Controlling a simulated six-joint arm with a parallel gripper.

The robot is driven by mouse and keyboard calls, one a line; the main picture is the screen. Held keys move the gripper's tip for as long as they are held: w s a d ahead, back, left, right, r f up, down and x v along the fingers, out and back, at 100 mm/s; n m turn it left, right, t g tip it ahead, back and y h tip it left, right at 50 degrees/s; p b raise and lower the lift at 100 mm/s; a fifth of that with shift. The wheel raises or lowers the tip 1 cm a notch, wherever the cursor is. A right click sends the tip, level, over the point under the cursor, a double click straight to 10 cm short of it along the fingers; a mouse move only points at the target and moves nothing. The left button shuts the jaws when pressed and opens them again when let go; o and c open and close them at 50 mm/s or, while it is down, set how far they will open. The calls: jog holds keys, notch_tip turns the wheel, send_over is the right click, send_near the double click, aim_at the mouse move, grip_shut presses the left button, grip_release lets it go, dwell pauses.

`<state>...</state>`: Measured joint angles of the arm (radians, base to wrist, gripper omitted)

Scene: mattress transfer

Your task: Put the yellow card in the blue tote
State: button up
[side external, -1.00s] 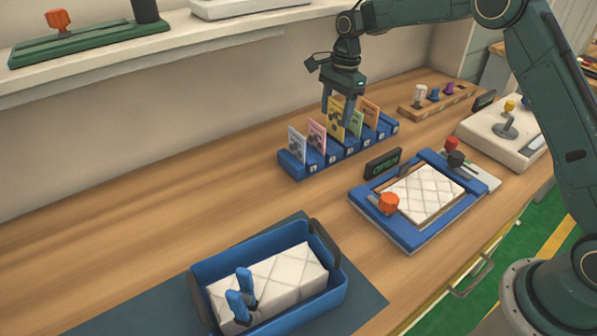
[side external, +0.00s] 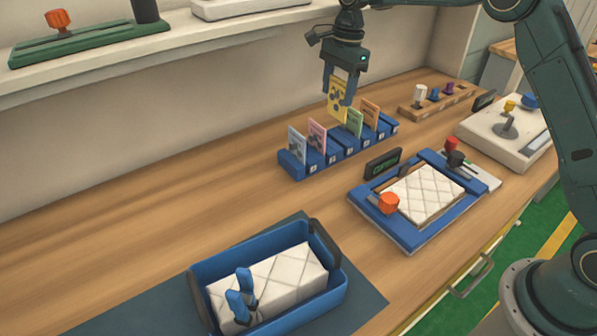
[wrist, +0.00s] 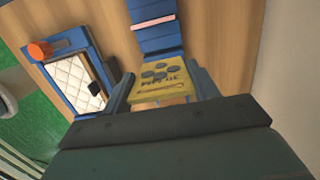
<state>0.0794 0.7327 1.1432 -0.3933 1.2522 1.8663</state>
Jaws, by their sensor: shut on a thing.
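My gripper (side external: 341,88) is shut on the yellow card (side external: 337,102). It holds the card upright just above the blue card rack (side external: 292,165), over the middle slots. In the wrist view the yellow card (wrist: 161,86) sits between the two fingers, with dark spots and print on its face. The blue tote (side external: 328,296) stands at the front left on a dark mat. It holds a white quilted block (side external: 285,275) and a blue clamp-like tool (side external: 240,300). It is well away from my gripper.
A pale blue card (side external: 297,146), pink card (side external: 317,136), green card (side external: 355,121) and orange card (side external: 370,113) stand in the rack. A blue frame (side external: 405,238) with a quilted pad and orange knob lies between rack and table edge. Bare wood separates rack and tote.

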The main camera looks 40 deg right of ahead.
jog(key=shift+s, duration=0.1)
jog(key=s+n+g, duration=0.1)
jog(key=s+n, duration=0.6)
jog(key=n, duration=0.4)
jog(key=s+a+r+n, duration=0.1)
jog(key=s+a+n, duration=0.1)
jog(key=s+a, duration=0.5)
jog(key=s+a+r+n, duration=0.2)
jog(key=s+a, duration=0.6)
jog(key=a, duration=0.6)
jog(key=s+a+r+n+h, duration=0.1)
jog(key=s+a+r, duration=0.1)
jog(key=s+a, duration=0.5)
jog(key=a, duration=0.3)
jog(key=shift+s+a+n, duration=0.3)
jog(key=shift+n, duration=0.1)
jog(key=shift+f, duration=0.1)
jog(key=shift+f, duration=3.9)
